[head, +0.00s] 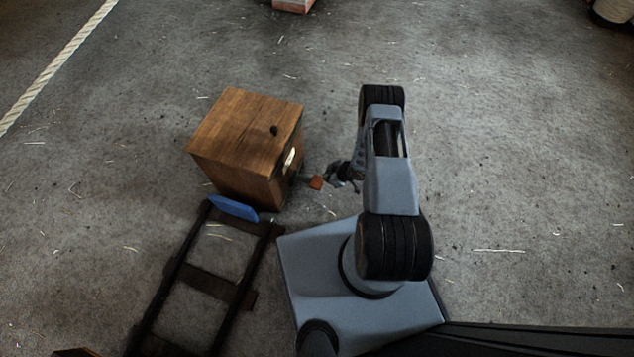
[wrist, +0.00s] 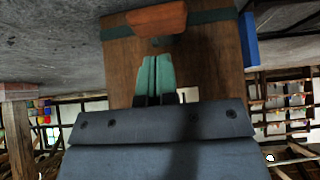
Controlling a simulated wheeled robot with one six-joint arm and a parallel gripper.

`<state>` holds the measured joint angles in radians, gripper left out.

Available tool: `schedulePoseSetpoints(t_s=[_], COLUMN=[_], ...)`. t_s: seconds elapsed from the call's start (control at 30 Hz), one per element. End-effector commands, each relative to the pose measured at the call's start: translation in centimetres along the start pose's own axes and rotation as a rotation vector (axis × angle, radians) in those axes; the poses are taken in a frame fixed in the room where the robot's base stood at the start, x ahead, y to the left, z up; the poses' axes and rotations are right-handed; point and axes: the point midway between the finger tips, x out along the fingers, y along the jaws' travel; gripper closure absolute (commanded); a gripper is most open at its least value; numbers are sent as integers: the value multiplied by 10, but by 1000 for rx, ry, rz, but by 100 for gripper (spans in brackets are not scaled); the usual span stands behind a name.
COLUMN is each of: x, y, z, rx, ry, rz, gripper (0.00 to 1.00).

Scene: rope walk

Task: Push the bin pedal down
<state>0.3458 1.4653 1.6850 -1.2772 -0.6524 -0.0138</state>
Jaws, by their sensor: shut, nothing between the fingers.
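The bin is a brown wooden box (head: 240,125) on the floor, left of my arm in the head view. Its pedal (head: 316,182) is a small orange-red block sticking out low from the bin's right side. In the wrist view, which is upside down, the pedal (wrist: 158,18) is at the top in front of the bin's wooden face (wrist: 200,65). My gripper (head: 332,175) is just right of the pedal in the head view. In the wrist view its green fingers (wrist: 155,60) are shut and empty, pointing at the pedal. A small gap shows between them.
A dark ladder-like frame (head: 205,278) lies on the floor at the lower left, with a blue piece (head: 233,208) by the bin's near side. A rope (head: 62,55) runs along the upper left.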

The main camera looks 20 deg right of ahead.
Motion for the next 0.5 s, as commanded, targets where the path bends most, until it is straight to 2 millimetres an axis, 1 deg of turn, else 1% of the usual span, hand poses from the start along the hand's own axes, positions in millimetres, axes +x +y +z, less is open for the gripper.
schedulePoseSetpoints(t_s=[0.03,0.2,0.4,0.5], x=[10,29,46,51], y=[-1,-1,0,0], z=[2,2,1,1], rx=[-2,-2,-2,-1], ry=[0,0,0,0], rz=[-1,-2,0,0], gripper=[100,100,100,100])
